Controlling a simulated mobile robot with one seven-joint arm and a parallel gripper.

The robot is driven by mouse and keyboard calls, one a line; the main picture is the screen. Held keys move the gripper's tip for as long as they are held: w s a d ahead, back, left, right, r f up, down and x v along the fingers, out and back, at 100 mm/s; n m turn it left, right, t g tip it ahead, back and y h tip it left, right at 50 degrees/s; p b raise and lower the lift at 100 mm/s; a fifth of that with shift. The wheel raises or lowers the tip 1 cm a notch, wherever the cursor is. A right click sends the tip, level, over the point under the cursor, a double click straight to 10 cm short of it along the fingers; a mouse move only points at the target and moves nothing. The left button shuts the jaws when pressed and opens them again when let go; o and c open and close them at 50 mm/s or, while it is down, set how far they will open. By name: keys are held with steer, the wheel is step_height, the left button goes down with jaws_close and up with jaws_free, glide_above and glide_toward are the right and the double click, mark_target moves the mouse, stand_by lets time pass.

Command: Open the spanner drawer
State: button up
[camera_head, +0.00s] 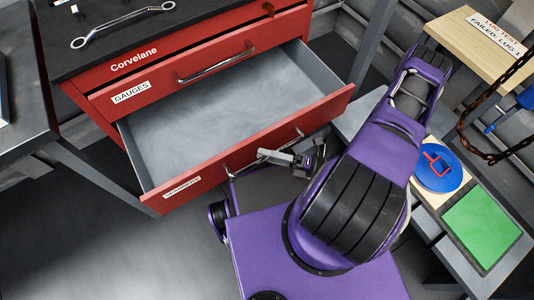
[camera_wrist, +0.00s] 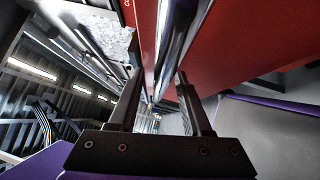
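The lower drawer (camera_head: 172,200) of the red cabinet is pulled far out in the head view, with a bare grey inside. Its white label is too small to read surely, so I cannot confirm it is the spanner drawer. A metal bar handle (camera_head: 232,172) runs along its front. My gripper (camera_head: 264,155) is at the right half of this handle. In the wrist view my gripper (camera_wrist: 157,95) has its two dark fingers apart, with the shiny handle (camera_wrist: 172,45) running between or just beyond them. I see no firm grip on it.
Above is a shut drawer marked GAUGES (camera_head: 131,93) with its own handle. A large spanner (camera_head: 122,24) lies on the black cabinet top. A grey bench (camera_head: 20,100) stands left. At right are a blue disc (camera_head: 425,178), a green panel (camera_head: 482,228) and a hanging chain (camera_head: 467,128).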

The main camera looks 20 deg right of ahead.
steer(key=b+v, duration=0.2)
steer(key=v, duration=1.5)
steer(key=shift+s+d, duration=0.15)
